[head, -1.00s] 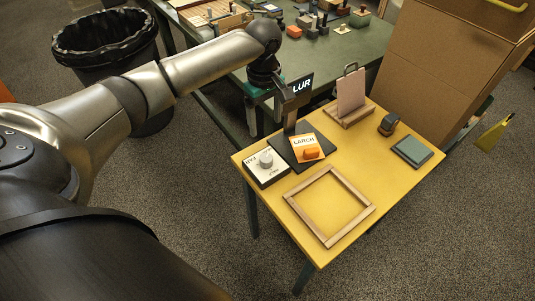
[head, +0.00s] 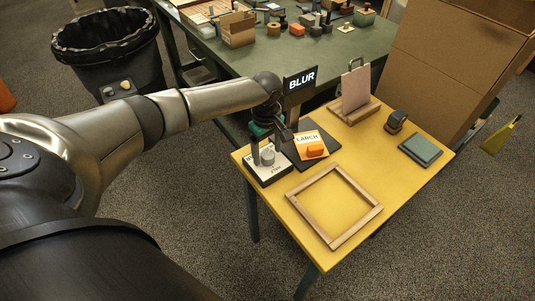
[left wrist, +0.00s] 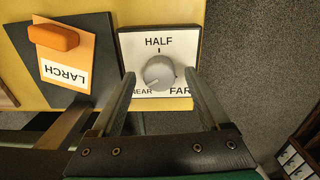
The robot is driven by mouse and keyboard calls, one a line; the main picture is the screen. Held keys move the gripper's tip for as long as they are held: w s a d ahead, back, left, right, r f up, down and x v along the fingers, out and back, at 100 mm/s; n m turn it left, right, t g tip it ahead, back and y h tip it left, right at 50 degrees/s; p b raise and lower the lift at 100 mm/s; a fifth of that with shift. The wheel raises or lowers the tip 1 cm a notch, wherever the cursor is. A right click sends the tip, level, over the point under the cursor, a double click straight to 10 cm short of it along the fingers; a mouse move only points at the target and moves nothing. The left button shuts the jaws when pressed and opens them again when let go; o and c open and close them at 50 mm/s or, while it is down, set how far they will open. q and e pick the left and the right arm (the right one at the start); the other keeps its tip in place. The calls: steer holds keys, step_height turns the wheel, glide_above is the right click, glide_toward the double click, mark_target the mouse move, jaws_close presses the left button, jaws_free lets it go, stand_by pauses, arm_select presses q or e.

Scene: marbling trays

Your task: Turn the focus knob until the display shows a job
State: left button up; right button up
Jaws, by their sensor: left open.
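The focus knob (head: 268,157) is a grey round knob on a white plate (head: 270,174) at the table's left corner. In the left wrist view the knob (left wrist: 158,72) stands by the words HALF, NEAR and FAR; its exact pointer setting is hard to tell. My left gripper (head: 270,146) is open at the knob. In the left wrist view its fingertips (left wrist: 160,76) stand on both sides of the knob, with a small gap each side. The dark display (head: 301,80) reads BLUR. An orange card (head: 308,139) marked LARCH lies on a dark base before it.
An orange block (head: 316,151) rests on the card. A wooden frame (head: 366,191), a grey-green pad (head: 421,150), a dark stamp (head: 395,121) and an upright board (head: 356,88) share the yellow table. A cardboard box (head: 455,65) stands behind, a bin (head: 108,52) at left.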

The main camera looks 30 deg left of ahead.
arm_select(q)
steer(key=shift+f, duration=0.2)
jaws_close()
stand_by(0.6)
